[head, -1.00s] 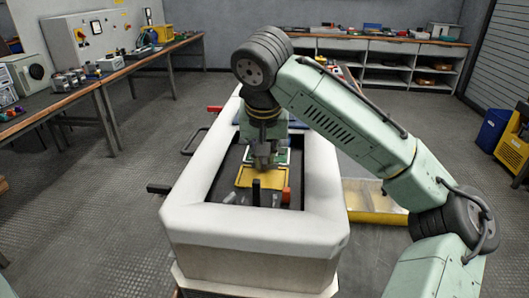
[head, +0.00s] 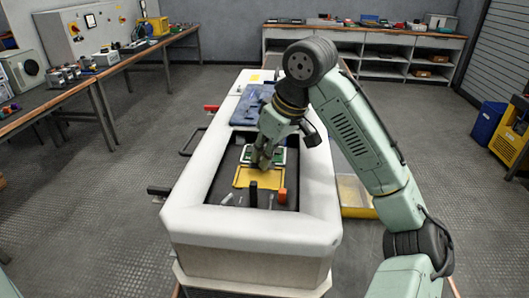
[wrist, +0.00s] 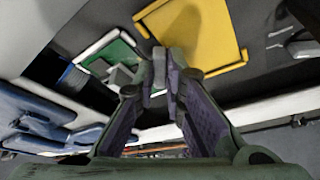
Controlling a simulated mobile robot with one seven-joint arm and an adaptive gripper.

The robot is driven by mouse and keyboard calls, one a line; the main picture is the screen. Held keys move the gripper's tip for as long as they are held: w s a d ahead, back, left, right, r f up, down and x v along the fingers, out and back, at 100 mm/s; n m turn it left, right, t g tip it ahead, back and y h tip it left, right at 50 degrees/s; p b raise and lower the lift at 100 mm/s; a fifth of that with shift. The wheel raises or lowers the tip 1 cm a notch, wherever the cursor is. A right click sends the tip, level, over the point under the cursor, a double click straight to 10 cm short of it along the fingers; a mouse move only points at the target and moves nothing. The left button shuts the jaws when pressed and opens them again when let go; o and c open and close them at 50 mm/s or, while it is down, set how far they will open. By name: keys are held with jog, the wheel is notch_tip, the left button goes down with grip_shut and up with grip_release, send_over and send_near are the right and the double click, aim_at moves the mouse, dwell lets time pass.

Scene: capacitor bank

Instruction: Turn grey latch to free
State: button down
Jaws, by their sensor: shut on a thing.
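In the head view my gripper (head: 261,158) points down into the open white housing (head: 185,200), over a green board in a white frame (head: 279,157). In the wrist view its fingers (wrist: 163,78) are close together, shut on the grey latch, which they mostly hide. Grey parts (wrist: 122,76) show on the green board (wrist: 112,55) beside the left fingertip. I cannot make out the latch's exact angle.
A yellow tray (head: 250,184) lies in front of the green board. A black post (head: 253,194) and an orange block (head: 282,196) stand near the front wall. A blue cover (head: 247,108) lies behind. The housing's raised white rim surrounds the opening.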

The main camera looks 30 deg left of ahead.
jog(key=n, duration=0.2)
jog(key=n+g, duration=0.1)
jog(key=n, duration=0.1)
jog(key=n+g, duration=0.1)
jog(key=shift+w+r+n, duration=0.1)
jog(key=shift+w+n, duration=0.2)
jog(key=shift+n, duration=0.1)
dwell(0.4)
jog(key=c, duration=1.7)
grip_release()
jog(key=shift+o, duration=0.2)
jog(key=v, duration=1.2)
jog(key=shift+w, duration=0.2)
jog(key=shift+a, duration=0.15)
